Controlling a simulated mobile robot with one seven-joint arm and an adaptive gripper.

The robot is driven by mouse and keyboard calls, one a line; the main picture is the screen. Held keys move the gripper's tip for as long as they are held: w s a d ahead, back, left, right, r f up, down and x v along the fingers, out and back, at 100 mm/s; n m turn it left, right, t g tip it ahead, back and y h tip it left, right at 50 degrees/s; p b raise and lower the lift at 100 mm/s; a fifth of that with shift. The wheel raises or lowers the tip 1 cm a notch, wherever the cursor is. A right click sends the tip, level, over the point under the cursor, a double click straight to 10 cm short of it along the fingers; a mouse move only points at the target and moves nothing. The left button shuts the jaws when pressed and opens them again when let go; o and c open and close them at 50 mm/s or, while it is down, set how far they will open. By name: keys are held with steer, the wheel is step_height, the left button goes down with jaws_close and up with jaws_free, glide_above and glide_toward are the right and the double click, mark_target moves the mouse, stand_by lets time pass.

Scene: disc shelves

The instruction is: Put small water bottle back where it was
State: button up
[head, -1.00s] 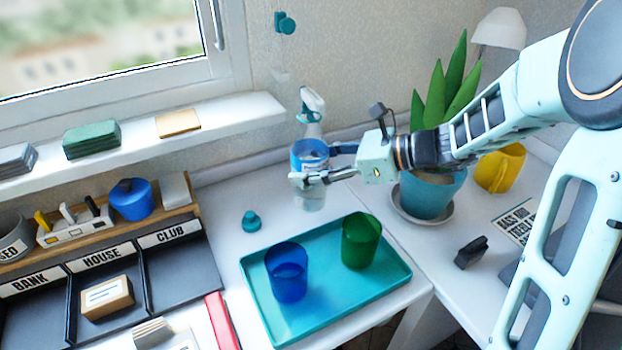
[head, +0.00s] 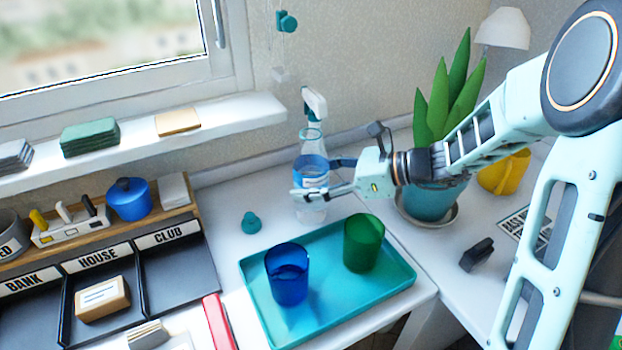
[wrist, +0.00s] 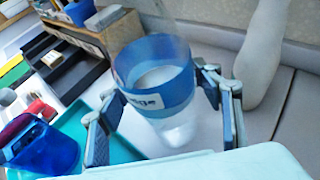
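The small water bottle (head: 312,208) is clear, with a blue label band, and stands upright by the wall behind the tray. My gripper (head: 318,178) is around it at label height, one finger on the near side and the other mostly hidden behind. The wrist view shows the bottle (wrist: 156,88) between the two fingers, which appear shut on it. The bottle's base is at or just above the white table top; I cannot tell if it touches.
A white-and-teal spray bottle (head: 314,103) stands directly behind. A teal knob-like piece (head: 250,223) lies left. The teal tray (head: 330,306) in front holds a blue cup (head: 287,275) and a green cup (head: 363,243). A potted plant (head: 432,200) is close on the right.

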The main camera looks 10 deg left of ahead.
steer(key=shift+o, duration=0.4)
steer(key=shift+r, duration=0.1)
steer(key=shift+d+r, duration=0.2)
steer(key=p+v, duration=0.3)
steer(key=v, duration=0.8)
steer(key=shift+d, duration=0.3)
